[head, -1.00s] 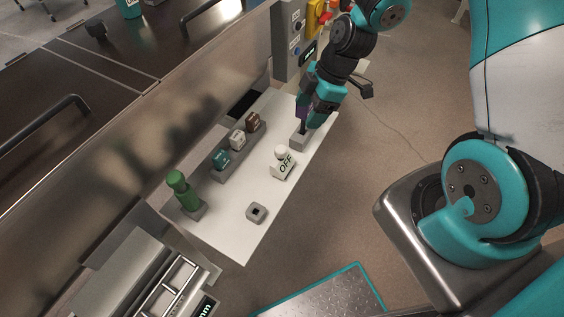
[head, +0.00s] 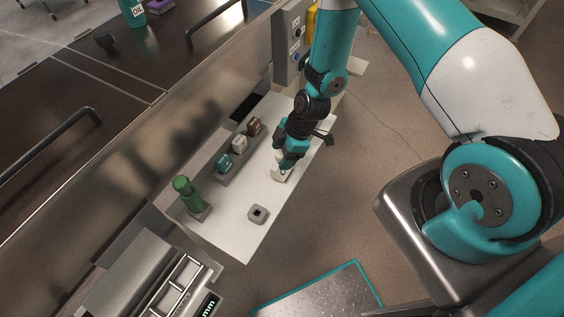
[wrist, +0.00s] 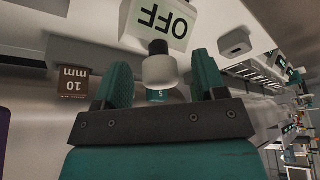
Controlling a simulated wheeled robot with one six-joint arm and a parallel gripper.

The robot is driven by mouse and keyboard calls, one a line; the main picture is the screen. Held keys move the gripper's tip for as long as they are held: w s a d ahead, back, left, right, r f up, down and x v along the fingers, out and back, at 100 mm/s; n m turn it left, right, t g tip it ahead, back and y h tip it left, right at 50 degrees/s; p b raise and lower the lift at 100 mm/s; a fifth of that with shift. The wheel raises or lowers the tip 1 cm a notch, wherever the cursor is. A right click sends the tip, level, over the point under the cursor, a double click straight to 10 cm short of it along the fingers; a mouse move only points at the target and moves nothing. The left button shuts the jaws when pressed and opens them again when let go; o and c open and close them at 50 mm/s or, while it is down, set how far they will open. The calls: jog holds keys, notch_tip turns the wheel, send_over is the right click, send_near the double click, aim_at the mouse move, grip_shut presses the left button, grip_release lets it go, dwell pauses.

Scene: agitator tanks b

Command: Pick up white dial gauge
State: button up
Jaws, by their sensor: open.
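The white dial gauge (head: 277,178) stands on the white bench, mostly hidden behind my gripper in the head view. In the wrist view the gauge (wrist: 160,20) shows a pale face reading "OFF", a short black stem and a rounded white knob. My gripper (wrist: 161,66) is open, with one teal finger on each side of the white knob. Gaps show between the knob and both fingers. In the head view my gripper (head: 287,166) is low over the gauge.
A grey rack with teal (head: 224,163), white (head: 239,144) and brown (head: 254,127) blocks stands left of my gripper. A green handled item (head: 184,190) stands nearer. A grey square socket (head: 257,214) lies on clear bench. A metal wall runs along the bench's left.

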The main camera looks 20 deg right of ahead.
jog(key=shift+a+f, duration=0.15)
jog(key=shift+f, duration=0.25)
grip_shut()
